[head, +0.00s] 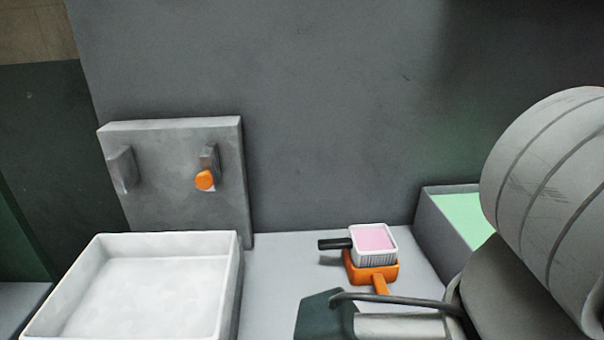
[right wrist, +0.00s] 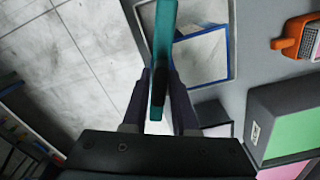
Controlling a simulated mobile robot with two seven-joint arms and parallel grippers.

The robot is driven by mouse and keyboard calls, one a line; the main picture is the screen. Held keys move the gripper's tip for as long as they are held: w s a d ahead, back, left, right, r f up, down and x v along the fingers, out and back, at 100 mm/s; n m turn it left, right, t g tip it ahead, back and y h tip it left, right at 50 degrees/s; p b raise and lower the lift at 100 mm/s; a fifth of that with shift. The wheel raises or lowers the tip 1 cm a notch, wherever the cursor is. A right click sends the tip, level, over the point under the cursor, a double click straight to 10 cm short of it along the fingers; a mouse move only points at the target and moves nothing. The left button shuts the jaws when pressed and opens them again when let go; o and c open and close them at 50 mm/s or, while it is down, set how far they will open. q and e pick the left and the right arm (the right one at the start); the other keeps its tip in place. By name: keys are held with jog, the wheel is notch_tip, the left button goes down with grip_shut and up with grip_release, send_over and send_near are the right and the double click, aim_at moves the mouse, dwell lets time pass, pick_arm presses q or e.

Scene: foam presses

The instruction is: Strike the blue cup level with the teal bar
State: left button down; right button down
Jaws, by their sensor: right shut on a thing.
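My right gripper (right wrist: 157,85) is shut on the teal bar (right wrist: 162,35), which stands out lengthwise between the dark fingers in the right wrist view. Beyond it is a square, blue-rimmed container (right wrist: 233,50), which looks like the blue cup; its inside is pale grey-white. The bar crosses over its left part in the picture; I cannot tell whether they touch. The bar and fingers hide part of it. The blue cup is not seen in the head view, where my right arm fills the lower right. My left gripper is in neither view.
A white tray (head: 232,252) stands at the lower left. Behind it is a grey panel (head: 180,140) with two pegs, one orange-tipped. A white cup with pink filling (head: 374,240) sits on an orange cup (head: 372,275). A green-filled box (head: 424,215) stands right.

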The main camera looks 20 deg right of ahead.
jog(key=shift+f+b, duration=1.5)
jog(key=shift+f, duration=0.65)
jog(key=shift+w, duration=0.1)
jog(key=shift+w+d+b, duration=1.8)
jog(key=shift+w+d, duration=2.3)
jog(key=shift+w, duration=1.55)
jog(key=shift+r+p, duration=1.6)
jog(key=shift+r, duration=0.6)
jog(key=shift+r, duration=0.1)
